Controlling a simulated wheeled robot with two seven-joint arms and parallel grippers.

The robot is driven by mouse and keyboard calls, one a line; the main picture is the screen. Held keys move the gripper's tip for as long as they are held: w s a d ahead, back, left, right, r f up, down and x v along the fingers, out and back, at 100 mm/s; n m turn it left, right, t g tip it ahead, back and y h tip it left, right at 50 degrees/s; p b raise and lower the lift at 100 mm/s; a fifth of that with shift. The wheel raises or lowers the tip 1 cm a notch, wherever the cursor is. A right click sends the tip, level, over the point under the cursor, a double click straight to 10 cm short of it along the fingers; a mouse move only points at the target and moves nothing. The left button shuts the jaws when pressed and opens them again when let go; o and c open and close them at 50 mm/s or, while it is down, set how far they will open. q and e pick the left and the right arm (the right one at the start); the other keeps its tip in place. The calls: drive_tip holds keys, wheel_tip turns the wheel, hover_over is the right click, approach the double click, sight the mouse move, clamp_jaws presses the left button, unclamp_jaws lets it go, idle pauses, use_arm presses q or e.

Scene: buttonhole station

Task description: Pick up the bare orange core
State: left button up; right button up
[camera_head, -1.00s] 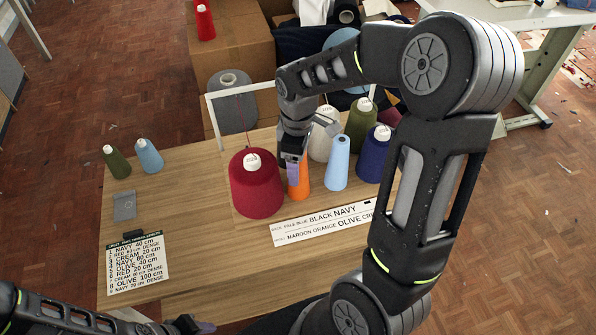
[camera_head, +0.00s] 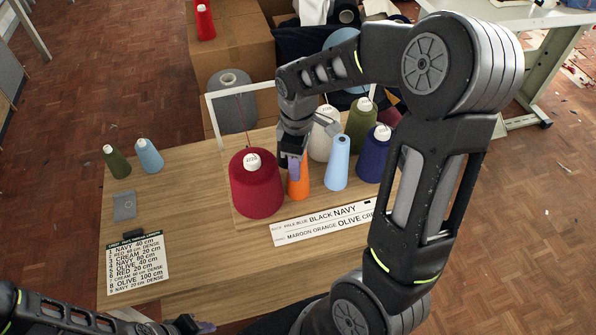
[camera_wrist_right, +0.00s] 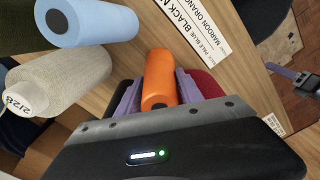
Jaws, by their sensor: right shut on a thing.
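The bare orange core (camera_head: 298,184) stands on the wooden table between the maroon cone and the pale blue core. It also shows in the right wrist view (camera_wrist_right: 159,75). My right gripper (camera_head: 294,170) comes down on it from above. In the right wrist view its two purple fingers (camera_wrist_right: 158,92) are on either side of the orange core and shut on it. The core's lower part shows below the fingers; its top is partly hidden by the gripper. My left gripper (camera_head: 192,325) is at the bottom edge, only partly in view.
The maroon cone (camera_head: 256,187) stands close on the left, the pale blue core (camera_head: 338,163) close on the right. Cream (camera_head: 320,140), olive (camera_head: 360,125) and navy (camera_head: 373,155) cones stand behind. A white label strip (camera_head: 315,222) lies in front.

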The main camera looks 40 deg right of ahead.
drive_tip(key=shift+c, duration=0.4)
drive_tip(key=shift+r, duration=0.15)
drive_tip(key=shift+c, duration=0.2)
drive_tip(key=shift+r, duration=0.2)
wheel_tip(320, 180, up, 17)
drive_tip(key=shift+r, duration=0.2)
drive_tip(key=shift+f, duration=0.1)
